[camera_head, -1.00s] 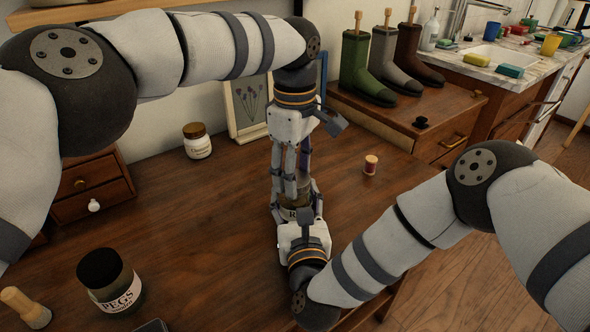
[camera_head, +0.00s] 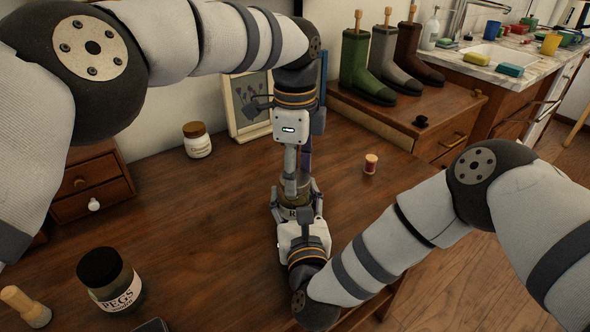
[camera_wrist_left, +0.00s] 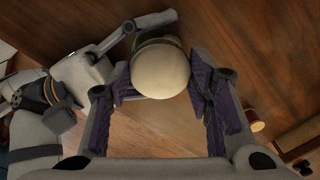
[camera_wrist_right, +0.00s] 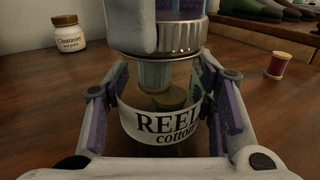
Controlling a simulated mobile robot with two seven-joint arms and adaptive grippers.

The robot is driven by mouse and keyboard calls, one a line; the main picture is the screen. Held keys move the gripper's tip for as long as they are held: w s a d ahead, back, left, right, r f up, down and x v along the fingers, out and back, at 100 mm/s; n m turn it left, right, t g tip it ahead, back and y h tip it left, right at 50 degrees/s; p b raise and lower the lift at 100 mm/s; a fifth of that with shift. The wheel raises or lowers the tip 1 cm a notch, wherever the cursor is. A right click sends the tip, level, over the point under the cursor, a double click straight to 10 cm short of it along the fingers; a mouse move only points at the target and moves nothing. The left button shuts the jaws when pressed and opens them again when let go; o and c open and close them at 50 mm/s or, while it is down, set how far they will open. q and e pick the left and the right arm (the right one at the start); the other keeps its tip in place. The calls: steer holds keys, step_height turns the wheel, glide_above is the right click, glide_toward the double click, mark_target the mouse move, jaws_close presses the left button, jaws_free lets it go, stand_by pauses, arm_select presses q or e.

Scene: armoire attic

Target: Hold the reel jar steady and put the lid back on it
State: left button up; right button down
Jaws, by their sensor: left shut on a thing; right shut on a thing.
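The reel jar (camera_wrist_right: 165,125) is glass, labelled "REEL cotton", with thread spools inside. It stands upright on the desk; its label partly shows in the head view (camera_head: 292,213). My right gripper (camera_head: 296,202) is shut around the jar's body from the near side. My left gripper (camera_head: 297,180) points down from above, shut on the lid. The lid has a ridged silver side (camera_wrist_right: 160,38) in the right wrist view and a round cream top (camera_wrist_left: 160,70) in the left wrist view. It is level over the jar's mouth; I cannot tell whether it is fully seated.
A PEGS jar (camera_head: 110,280) and a wooden-handled brush (camera_head: 25,306) stand at the near left. A brown-capped jar (camera_head: 197,140) and a picture frame (camera_head: 247,105) are at the back. A red thread spool (camera_head: 370,163) stands right.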

arm_select(q)
steer(key=o, duration=1.4)
steer(key=shift+c, duration=0.2)
steer(key=shift+r, duration=0.1)
step_height(320, 180, up, 7)
steer(key=shift+r, duration=0.2)
arm_select(e)
steer(key=c, duration=0.6)
jaws_free()
